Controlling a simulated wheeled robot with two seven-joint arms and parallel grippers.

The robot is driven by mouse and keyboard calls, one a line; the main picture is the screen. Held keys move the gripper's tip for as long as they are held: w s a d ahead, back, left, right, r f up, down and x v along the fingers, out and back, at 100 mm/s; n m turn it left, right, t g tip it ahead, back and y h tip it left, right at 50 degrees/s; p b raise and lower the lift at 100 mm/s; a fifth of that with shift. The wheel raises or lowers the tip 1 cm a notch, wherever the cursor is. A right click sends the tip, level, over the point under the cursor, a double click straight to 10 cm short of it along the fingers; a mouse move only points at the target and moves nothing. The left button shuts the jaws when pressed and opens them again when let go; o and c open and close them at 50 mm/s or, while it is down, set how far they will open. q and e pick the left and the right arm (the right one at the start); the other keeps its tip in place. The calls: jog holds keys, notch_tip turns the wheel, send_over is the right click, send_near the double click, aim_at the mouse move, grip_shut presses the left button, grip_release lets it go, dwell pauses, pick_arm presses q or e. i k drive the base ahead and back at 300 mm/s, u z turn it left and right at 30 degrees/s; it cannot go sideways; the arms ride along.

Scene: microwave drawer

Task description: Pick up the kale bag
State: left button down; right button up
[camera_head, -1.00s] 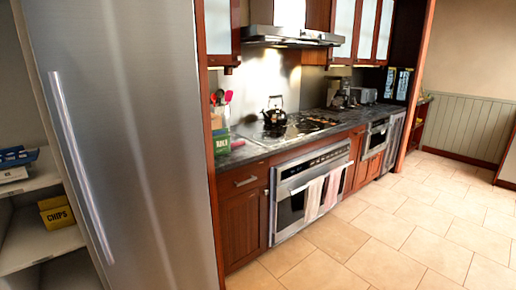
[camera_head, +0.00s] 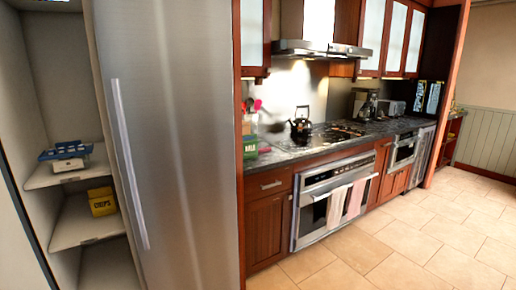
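A small green and brown package (camera_head: 250,146) with pale lettering stands at the near left end of the dark stone counter, just past the refrigerator's edge. Its lettering looks like "KALE", but it is too small to read surely. Part of it may be hidden by the refrigerator side. Neither of my grippers shows in the head view.
A tall steel refrigerator (camera_head: 170,150) stands close in front. Left of it, open shelves (camera_head: 85,232) hold a yellow chips box (camera_head: 102,201) and a blue tray (camera_head: 65,150). A kettle (camera_head: 301,123) sits on the stove. The tiled floor (camera_head: 400,235) at right is clear.

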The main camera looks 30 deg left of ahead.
aim_at(250, 147)
jog(key=z, duration=0.05)
jog(key=i, duration=1.7)
jog(key=u, duration=0.6)
jog(key=i, duration=0.95)
jog(key=u, duration=1.45)
jog(key=i, duration=0.8)
jog(key=u, duration=0.65)
